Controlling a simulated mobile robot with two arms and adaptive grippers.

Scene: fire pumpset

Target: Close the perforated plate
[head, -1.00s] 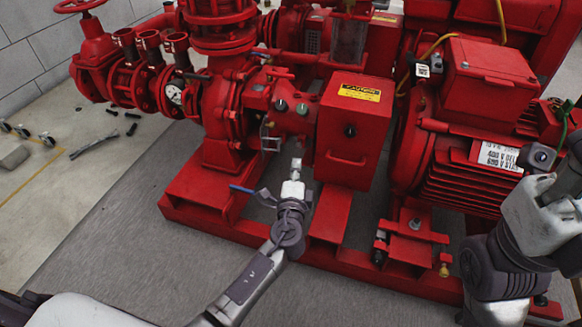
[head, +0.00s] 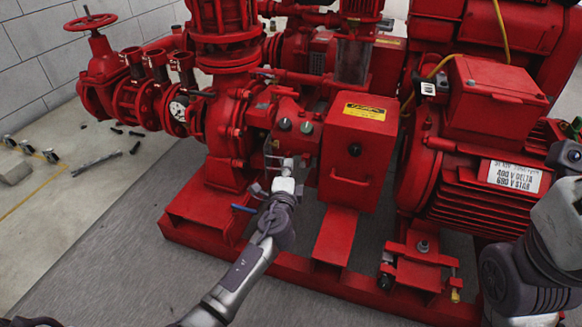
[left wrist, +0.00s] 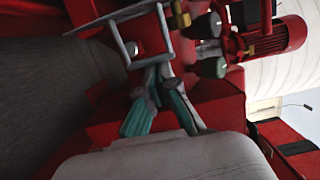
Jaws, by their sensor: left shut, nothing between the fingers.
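A small grey metal frame (head: 270,158) sits on the red pump housing, left of the red box with the yellow label. In the left wrist view it is an open frame (left wrist: 122,38) just ahead of my fingers. I cannot make out holes, so I cannot tell whether it is the perforated plate. My left gripper (head: 286,163) is at the frame's lower right in the head view. In the left wrist view its teal fingers (left wrist: 165,75) meet at the tips, shut and empty, close to the frame; contact is unclear. My right gripper is only partly visible at the right edge.
The red control box (head: 352,165) stands close to the right of my left gripper. A red motor (head: 470,170) is further right. Pipes and a valve wheel (head: 90,22) are at the upper left. The grey floor at left is mostly open.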

